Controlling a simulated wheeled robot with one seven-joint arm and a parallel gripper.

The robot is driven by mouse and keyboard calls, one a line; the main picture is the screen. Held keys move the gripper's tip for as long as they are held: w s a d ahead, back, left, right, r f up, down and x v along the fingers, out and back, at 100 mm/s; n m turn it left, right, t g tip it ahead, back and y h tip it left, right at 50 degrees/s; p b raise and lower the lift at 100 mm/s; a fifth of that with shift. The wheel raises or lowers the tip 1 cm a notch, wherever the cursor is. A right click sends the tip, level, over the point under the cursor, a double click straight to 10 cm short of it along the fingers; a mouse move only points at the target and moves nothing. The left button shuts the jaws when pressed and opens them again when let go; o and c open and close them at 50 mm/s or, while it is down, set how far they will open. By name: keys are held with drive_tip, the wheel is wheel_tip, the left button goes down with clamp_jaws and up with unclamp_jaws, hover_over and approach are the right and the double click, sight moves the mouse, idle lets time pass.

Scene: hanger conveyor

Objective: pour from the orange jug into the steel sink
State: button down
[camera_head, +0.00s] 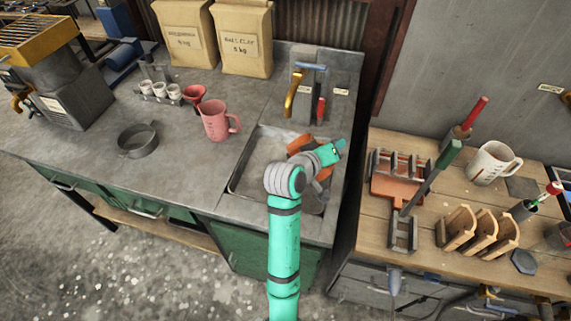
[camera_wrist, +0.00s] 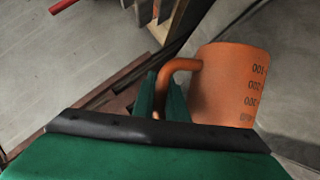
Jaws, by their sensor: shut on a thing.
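The orange jug (camera_wrist: 228,85) fills the right of the wrist view, with dark measure marks on its side. My gripper (camera_wrist: 163,98) is shut on its handle. In the head view the jug (camera_head: 303,145) shows partly behind my gripper (camera_head: 325,153), over the steel sink (camera_head: 244,168). The jug looks tilted in the head view. My arm hides part of the jug and of the sink. I cannot see what is in the jug or any stream from it.
A pink jug (camera_head: 216,120) and a red funnel (camera_head: 194,95) stand left of the sink. A tap (camera_head: 294,92) is behind it. A wooden bench (camera_head: 360,225) with a rack (camera_head: 397,178) and a white jug (camera_head: 492,163) lies to the right. Paper sacks (camera_head: 243,40) stand at the back.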

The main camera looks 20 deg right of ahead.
drive_tip(key=shift+w+a+r+n, duration=0.1)
drive_tip(key=shift+r+n, duration=0.1)
drive_tip(key=shift+n, duration=0.1)
drive_tip(key=shift+w+a+h, duration=0.1)
drive_tip(key=shift+h, duration=0.2)
idle(0.4)
drive_tip(key=shift+w+a+r+n+g, duration=0.1)
drive_tip(key=shift+n+g, duration=0.2)
drive_tip(key=shift+w+a+r+n, duration=0.1)
drive_tip(key=shift+w+a+n, duration=0.1)
drive_tip(key=shift+n, duration=0.1)
drive_tip(key=shift+s+d, duration=0.15)
